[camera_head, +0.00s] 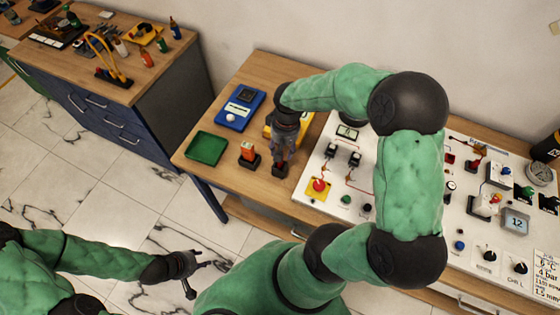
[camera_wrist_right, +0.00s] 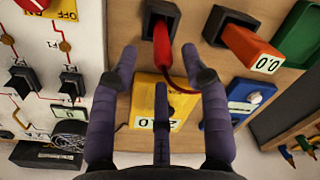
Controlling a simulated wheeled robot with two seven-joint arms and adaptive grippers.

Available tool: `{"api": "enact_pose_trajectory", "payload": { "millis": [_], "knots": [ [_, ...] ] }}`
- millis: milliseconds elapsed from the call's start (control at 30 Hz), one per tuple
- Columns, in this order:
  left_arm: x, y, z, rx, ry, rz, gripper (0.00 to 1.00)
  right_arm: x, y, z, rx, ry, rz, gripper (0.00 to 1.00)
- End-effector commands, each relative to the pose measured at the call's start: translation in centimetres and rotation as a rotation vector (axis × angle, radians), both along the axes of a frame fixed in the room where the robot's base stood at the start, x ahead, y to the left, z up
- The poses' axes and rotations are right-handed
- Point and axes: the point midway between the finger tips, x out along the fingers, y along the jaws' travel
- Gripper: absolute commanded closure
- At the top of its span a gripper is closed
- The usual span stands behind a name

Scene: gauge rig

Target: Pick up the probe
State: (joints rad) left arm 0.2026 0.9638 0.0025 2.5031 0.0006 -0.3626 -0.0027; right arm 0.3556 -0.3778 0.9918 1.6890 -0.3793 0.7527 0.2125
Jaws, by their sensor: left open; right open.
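The red probe (camera_wrist_right: 162,45) stands in a black holder (camera_wrist_right: 171,13) in the right wrist view. A thin red lead runs from it towards a yellow meter (camera_wrist_right: 147,92). My right gripper (camera_wrist_right: 166,68) is open, its fingertips on either side of the probe's line of sight. I cannot tell whether they touch it. In the head view my right gripper (camera_head: 281,160) points down over the holder (camera_head: 280,171) and hides the probe. My left gripper (camera_head: 198,277) is open and empty, off the table at lower left.
An orange instrument (camera_head: 247,151) stands in a holder left of my right gripper. A green tray (camera_head: 206,148) and a blue meter (camera_head: 240,108) lie nearby. A white panel (camera_head: 325,168) with switches and a red button stands to the right. Another bench (camera_head: 160,60) is at upper left.

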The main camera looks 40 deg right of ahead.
Motion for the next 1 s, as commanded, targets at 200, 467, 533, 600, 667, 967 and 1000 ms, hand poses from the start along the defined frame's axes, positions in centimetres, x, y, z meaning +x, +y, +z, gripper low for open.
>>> {"api": "enact_pose_trajectory", "payload": {
  "millis": [200,467,533,600,667,967,1000],
  "knots": [
    [0.0,0.0,-0.6,0.000,0.000,0.000,0.58,0.1,0.6,-3.2,0.001,0.004,0.000,0.53],
    [0.0,0.0,-0.8,0.000,0.000,0.000,0.58,0.2,0.7,-4.7,0.000,0.001,0.000,0.53],
    [0.0,0.0,-0.8,0.000,0.000,0.000,0.58,0.2,0.7,-4.6,0.000,0.001,0.000,0.53],
    [0.0,0.0,-0.8,0.000,0.000,0.000,0.58,0.2,0.7,-4.6,0.000,0.001,0.000,0.53],
    [0.0,0.0,-0.8,0.000,0.000,0.000,0.58,0.2,0.7,-4.6,0.000,0.001,0.000,0.64],
    [0.0,0.0,-0.8,0.000,0.000,0.000,0.58,0.2,0.7,-4.6,0.000,0.001,0.000,1.00],
    [0.0,0.0,-0.8,0.000,0.000,0.000,0.58,0.2,0.6,-4.6,0.000,0.001,0.000,1.00]
  ]
}}
